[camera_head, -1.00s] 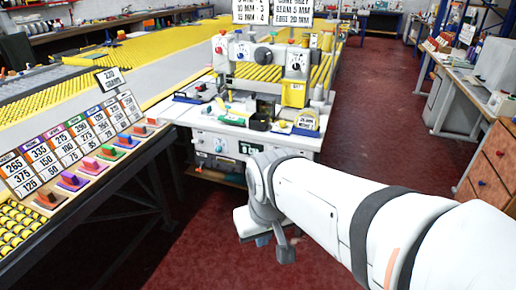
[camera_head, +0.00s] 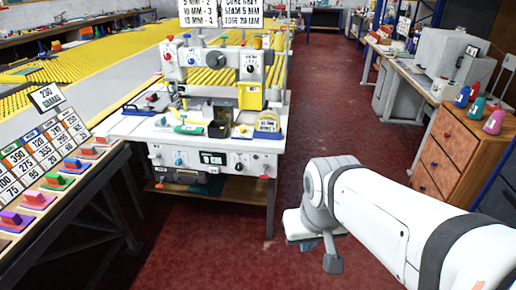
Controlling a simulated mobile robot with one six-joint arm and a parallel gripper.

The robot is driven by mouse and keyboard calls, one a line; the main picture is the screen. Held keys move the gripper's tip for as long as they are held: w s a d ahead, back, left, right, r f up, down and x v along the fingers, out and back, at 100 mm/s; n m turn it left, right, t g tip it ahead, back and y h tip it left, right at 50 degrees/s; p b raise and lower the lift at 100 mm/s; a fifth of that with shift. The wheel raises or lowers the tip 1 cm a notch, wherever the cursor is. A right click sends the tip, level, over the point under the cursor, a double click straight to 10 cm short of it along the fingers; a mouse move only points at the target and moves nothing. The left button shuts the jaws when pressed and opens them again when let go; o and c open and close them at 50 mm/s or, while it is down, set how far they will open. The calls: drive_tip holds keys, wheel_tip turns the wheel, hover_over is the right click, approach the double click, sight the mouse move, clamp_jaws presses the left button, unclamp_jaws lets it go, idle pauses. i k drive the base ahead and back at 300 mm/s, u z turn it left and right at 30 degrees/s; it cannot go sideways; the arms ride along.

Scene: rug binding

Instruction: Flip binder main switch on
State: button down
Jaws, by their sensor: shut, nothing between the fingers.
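The binder (camera_head: 212,66) is a white machine with several knobs, standing on a white bench at centre left. The bench front carries a control panel (camera_head: 222,170) with a small dark display (camera_head: 212,158) and knobs on both sides. I cannot tell which control is the main switch at this size. My gripper (camera_head: 309,246) is at the lower centre right, pointing down over the red floor, in front and to the right of the bench. It is partly hidden by my wrist, shut and empty, and apart from the binder.
A rack of number cards (camera_head: 42,152) with coloured blocks lines a table at left. A wooden drawer cabinet (camera_head: 450,155) with several bottles on top stands at right. Red floor (camera_head: 335,100) is clear between the bench and the right-hand furniture.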

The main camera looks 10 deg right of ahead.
sight(264, 176)
drive_tip(key=i, duration=1)
drive_tip(key=z, duration=0.1)
drive_tip(key=k, duration=1)
drive_tip(key=u, duration=1.3)
drive_tip(key=i, duration=1.6)
drive_tip(key=z, duration=1.65)
